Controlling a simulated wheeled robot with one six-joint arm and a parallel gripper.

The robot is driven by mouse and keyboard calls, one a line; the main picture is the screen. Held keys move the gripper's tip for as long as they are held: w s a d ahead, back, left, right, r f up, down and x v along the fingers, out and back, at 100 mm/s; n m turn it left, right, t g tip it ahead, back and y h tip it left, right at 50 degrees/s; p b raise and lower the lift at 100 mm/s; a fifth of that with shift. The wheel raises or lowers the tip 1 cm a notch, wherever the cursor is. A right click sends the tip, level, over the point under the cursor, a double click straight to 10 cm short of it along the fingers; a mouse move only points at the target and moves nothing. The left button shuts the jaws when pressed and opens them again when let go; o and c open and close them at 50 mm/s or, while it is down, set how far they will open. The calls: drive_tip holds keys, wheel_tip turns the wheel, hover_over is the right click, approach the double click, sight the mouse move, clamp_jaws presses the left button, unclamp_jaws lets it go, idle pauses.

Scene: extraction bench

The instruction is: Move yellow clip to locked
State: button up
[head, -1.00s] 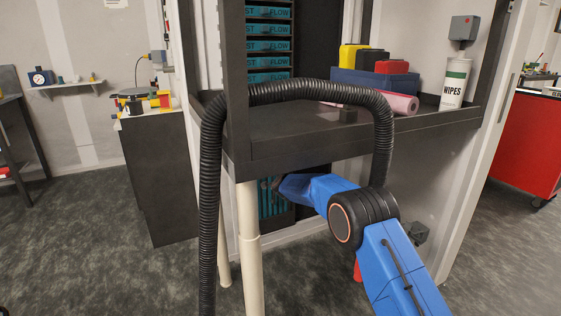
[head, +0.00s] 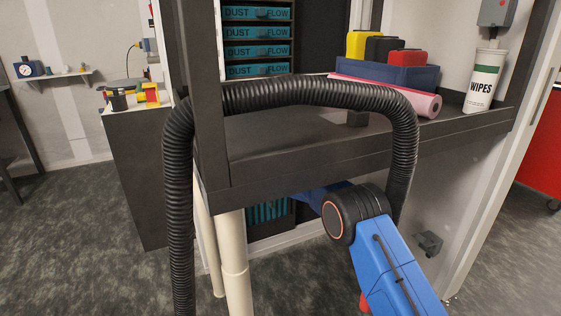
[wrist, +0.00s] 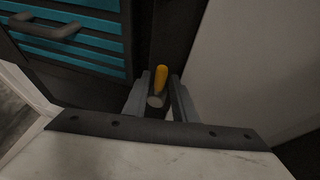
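The yellow clip (wrist: 161,77) shows in the wrist view as a small upright yellow piece with a grey round end below it. It lies in line with the gap of my gripper (wrist: 159,98). The two grey fingers stand apart on either side of it. I see a gap on both sides, and cannot tell whether either finger touches it. In the head view my gripper and the clip are hidden under the dark bench (head: 300,150), behind my blue arm.
A black ribbed hose (head: 180,210) arches over the bench and hangs near my arm. Pale pipes (head: 235,265) stand below the bench. Teal-fronted drawers (wrist: 75,50) are at left in the wrist view. A dark strip with screws (wrist: 160,133) crosses the foreground.

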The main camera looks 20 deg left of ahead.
clamp_jaws()
drive_tip(key=w+d+f+n+t+y, duration=0.3)
drive_tip(key=f+n+y, duration=0.3)
drive_tip(key=n, duration=1.3)
drive_tip(key=shift+w+d+f+y, duration=0.3)
drive_tip(key=shift+w+f, duration=0.15)
drive_tip(key=shift+w, duration=0.25)
drive_tip(key=shift+n, duration=0.4)
unclamp_jaws()
drive_tip(key=shift+w+d+r, duration=0.1)
